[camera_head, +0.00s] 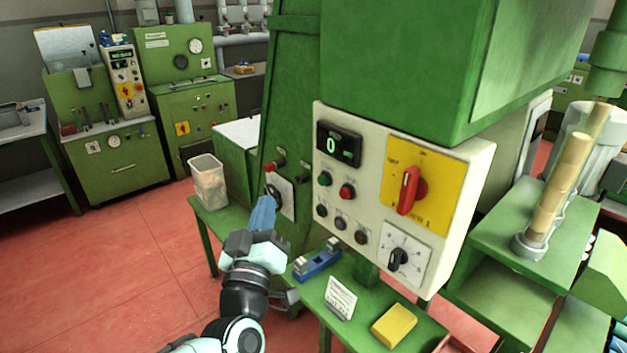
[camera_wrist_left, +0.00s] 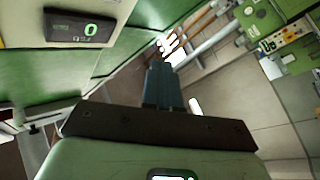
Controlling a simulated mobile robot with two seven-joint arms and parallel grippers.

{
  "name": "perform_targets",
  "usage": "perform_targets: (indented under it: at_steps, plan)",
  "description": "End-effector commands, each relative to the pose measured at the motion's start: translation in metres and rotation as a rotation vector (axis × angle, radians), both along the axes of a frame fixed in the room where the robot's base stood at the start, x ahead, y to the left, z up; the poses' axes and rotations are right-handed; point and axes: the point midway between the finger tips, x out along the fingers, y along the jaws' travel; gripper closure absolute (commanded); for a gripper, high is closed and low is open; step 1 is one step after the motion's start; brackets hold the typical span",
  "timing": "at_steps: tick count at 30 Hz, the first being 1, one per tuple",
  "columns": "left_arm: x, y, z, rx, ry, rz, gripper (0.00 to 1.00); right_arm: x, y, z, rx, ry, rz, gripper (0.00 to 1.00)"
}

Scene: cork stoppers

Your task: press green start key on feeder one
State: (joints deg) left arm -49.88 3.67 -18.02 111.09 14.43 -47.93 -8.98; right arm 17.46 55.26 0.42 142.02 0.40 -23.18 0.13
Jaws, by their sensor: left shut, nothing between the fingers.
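The cream control box (camera_head: 462,165) hangs on the green machine, with a red rotary switch (camera_head: 408,190) on a yellow plate whose lettering ends in 1. The green key (camera_head: 325,178) is at its left, under a display (camera_head: 338,146) reading 0 and beside a red key (camera_head: 347,191). My left gripper (camera_head: 263,204) is shut and empty, left of the box and lower than the green key, apart from it. In the left wrist view, the shut fingers (camera_wrist_left: 160,75) point away, and the display (camera_wrist_left: 82,28) shows at upper left; the green key is not visible there. My right gripper is not in view.
Below the box, a green bench holds a blue item (camera_head: 317,262), a white card (camera_head: 341,298) and a yellow block (camera_head: 394,325). A clear bin (camera_head: 208,183) stands left of my gripper. A knob plate (camera_head: 281,192) is close behind the fingers. Red floor lies open at left.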

Motion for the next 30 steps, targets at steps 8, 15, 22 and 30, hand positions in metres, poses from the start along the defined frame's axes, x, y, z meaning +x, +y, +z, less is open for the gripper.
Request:
perform_targets:
  at_steps: [8,15,22,30]
  plan:
    - [0.0,0.0,0.0,0.0,0.0,0.0,1.0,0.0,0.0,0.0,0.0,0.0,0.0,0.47]
    - [0.01,-0.014,0.001,0.002,0.001,0.0,1.0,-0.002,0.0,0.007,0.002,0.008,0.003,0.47]
    - [0.03,-0.042,0.002,0.003,0.002,-0.002,1.0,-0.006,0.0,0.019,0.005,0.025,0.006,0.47]
    - [0.048,-0.064,0.0,0.002,0.001,0.001,1.0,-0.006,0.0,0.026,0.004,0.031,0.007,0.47]
